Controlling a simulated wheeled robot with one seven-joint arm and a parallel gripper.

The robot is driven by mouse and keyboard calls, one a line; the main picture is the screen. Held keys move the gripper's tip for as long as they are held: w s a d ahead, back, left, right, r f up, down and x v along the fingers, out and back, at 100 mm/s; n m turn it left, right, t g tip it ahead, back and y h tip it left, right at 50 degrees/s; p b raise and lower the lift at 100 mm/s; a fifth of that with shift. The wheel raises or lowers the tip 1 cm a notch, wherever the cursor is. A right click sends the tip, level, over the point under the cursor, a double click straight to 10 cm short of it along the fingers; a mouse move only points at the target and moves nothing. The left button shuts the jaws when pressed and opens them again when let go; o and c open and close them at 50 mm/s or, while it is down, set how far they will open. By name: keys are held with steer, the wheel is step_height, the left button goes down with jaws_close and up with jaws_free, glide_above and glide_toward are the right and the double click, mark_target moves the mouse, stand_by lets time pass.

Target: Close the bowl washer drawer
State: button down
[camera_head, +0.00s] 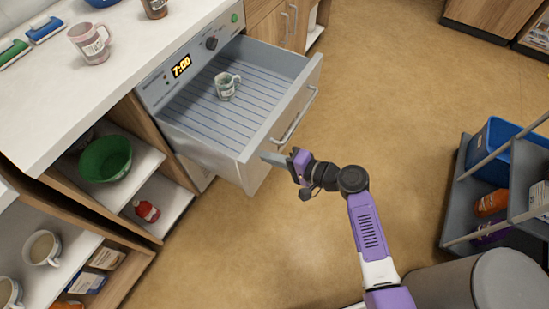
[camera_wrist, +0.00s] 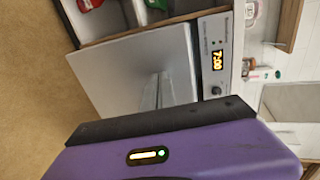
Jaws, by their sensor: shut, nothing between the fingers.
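The bowl washer drawer (camera_head: 190,139) is pulled far out from under the counter in the head view. A patterned mug (camera_head: 226,86) stands upright on its ribbed floor. The drawer has a bar handle (camera_head: 296,117) on its front. My gripper (camera_head: 275,158) is shut and empty, close to the near lower corner of the drawer front; I cannot tell whether it touches. In the wrist view, the grey side of the drawer (camera_wrist: 125,65) faces the camera, with the shut fingers (camera_wrist: 157,92) in front of it. The washer's panel (camera_wrist: 215,50) shows 7:00.
Open shelves beside the washer hold a green bowl (camera_head: 105,158), a red bottle (camera_head: 146,211) and a mug (camera_head: 41,248). A pink mug (camera_head: 90,43) stands on the counter (camera_head: 70,95). A grey cart (camera_head: 470,205) and a grey bin (camera_head: 505,280) are at right. Floor between is clear.

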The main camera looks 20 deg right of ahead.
steer(key=w+a+b, duration=1.5)
steer(key=w+a, duration=0.9)
steer(key=shift+r, duration=0.15)
steer(key=shift+a+r, duration=0.15)
